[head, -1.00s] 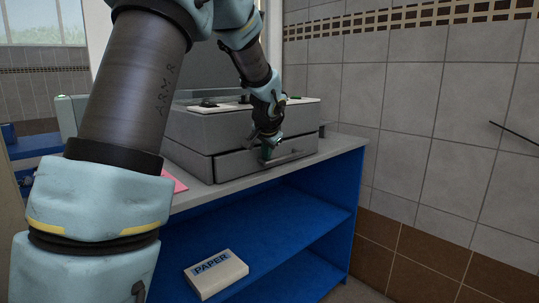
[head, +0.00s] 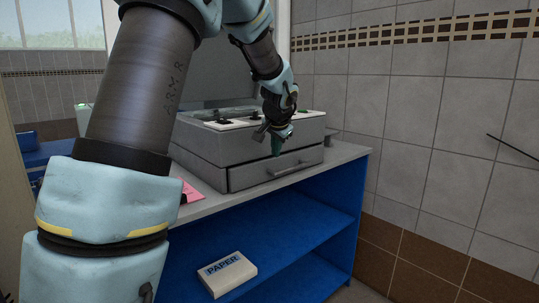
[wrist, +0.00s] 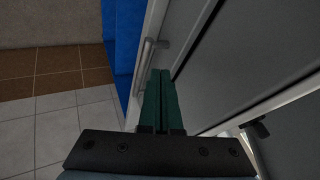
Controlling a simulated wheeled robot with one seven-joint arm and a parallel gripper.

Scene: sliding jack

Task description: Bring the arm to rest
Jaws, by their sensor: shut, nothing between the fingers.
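My gripper (head: 276,150) is in front of the grey box on the counter, at the upper part of its drawer front. Its two green fingers point down and are shut together with nothing between them; they also show in the wrist view (wrist: 161,72). The grey drawer (head: 260,175) is at the bottom of the box and looks shut or nearly so. Its bar handle (head: 291,169) is just below and right of the fingers. In the wrist view the handle (wrist: 146,62) shows beside the fingertips; I cannot tell whether they touch it.
The counter (head: 345,151) has a blue shelf (head: 290,225) below, with a white PAPER pack (head: 227,273) on it. A pink paper (head: 190,191) lies left of the box. A tiled wall (head: 420,110) stands to the right. Open floor is at lower right.

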